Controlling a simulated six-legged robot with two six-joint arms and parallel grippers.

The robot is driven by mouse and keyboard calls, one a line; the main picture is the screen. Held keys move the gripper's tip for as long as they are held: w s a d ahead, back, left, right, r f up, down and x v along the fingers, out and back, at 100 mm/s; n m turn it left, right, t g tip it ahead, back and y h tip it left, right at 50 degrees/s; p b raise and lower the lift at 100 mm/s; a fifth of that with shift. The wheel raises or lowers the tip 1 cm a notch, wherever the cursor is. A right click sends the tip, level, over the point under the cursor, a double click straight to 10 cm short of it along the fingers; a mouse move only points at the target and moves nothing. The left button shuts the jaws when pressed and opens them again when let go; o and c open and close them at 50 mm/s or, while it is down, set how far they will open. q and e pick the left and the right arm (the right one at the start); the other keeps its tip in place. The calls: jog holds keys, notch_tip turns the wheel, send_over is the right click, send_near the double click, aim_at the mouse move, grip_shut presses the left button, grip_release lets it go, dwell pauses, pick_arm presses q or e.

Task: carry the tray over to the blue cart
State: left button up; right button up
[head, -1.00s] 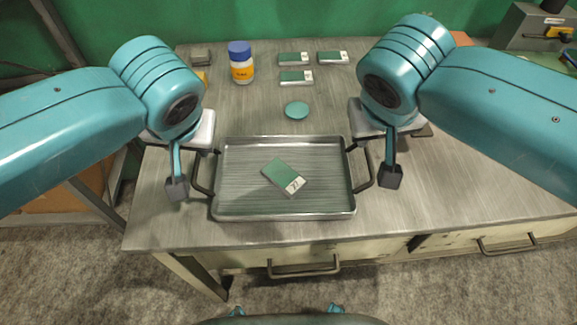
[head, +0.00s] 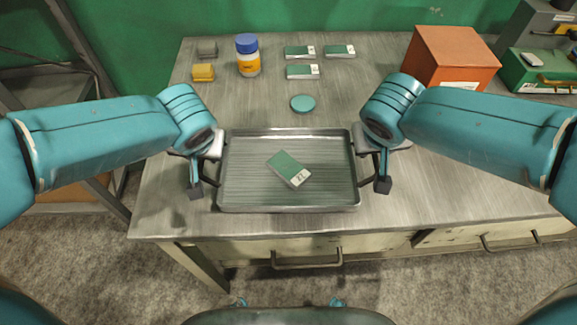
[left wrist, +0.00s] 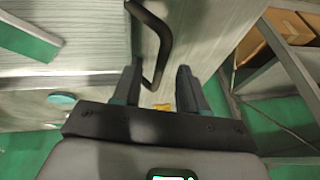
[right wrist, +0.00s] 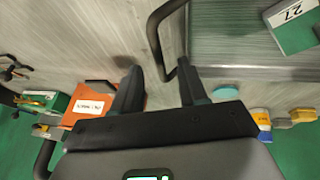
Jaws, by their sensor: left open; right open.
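The grey metal tray (head: 330,200) lies flat on the workbench with a green box (head: 289,168) labelled in white inside it. My left gripper (head: 205,172) is open at the tray's left handle. In the left wrist view that dark handle (left wrist: 165,38) reaches between the open fingers (left wrist: 160,88). My right gripper (head: 372,170) is open at the right handle. In the right wrist view the right handle (right wrist: 154,38) shows between the open fingers (right wrist: 160,88). I cannot tell whether any finger touches a handle. No blue cart shows.
Behind the tray on the bench (head: 440,190) are a teal disc (head: 303,103), a blue-capped bottle (head: 248,58), several green boxes (head: 303,72) and a yellow block (head: 203,72). An orange box (head: 450,58) stands at the back right. Drawers (head: 306,259) are below the front edge.

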pick_arm(q)
jog(key=x, duration=0.5)
pick_arm(e)
jog(key=x, duration=0.5)
pick_arm(q)
grip_shut()
pick_arm(e)
grip_shut()
pick_arm(q)
jog(key=shift+w+r, duration=0.1)
pick_arm(e)
jog(key=shift+w+r, duration=0.1)
